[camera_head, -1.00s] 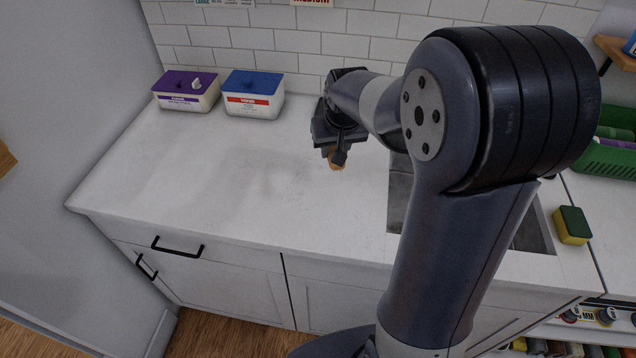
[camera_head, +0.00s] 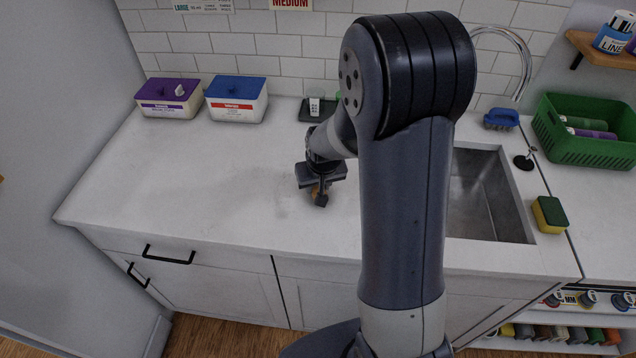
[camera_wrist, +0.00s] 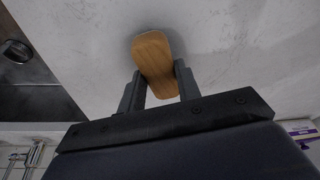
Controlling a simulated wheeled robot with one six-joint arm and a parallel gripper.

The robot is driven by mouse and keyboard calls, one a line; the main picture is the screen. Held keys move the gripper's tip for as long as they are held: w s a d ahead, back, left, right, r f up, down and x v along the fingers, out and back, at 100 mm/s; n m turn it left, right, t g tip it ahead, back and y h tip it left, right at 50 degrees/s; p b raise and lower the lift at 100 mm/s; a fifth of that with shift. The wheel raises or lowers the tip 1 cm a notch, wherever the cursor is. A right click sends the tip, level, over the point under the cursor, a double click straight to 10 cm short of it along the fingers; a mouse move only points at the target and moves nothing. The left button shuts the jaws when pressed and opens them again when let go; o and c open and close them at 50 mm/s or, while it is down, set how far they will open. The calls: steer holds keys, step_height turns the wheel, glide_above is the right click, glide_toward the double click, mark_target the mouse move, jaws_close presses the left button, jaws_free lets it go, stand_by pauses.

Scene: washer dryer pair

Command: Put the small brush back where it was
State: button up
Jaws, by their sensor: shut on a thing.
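The small brush shows as a wooden, rounded back (camera_wrist: 154,58) in the wrist view; its bristles are hidden. My gripper (camera_wrist: 159,86) is shut on it, one finger on each side. In the head view my gripper (camera_head: 320,196) points down over the pale countertop (camera_head: 215,190), left of the sink.
The sink (camera_head: 484,205) is right of my arm, with a sponge (camera_head: 549,214), a blue brush (camera_head: 501,118) and a green basket (camera_head: 590,135) around it. A purple-lidded box (camera_head: 168,100) and a blue-lidded box (camera_head: 237,100) stand at the back left. The left countertop is clear.

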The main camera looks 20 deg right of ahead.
steer(key=shift+f, duration=0.15)
steer(key=o, duration=0.9)
steer(key=shift+r, duration=0.2)
steer(key=b+v, duration=0.1)
steer(key=v, duration=1.1)
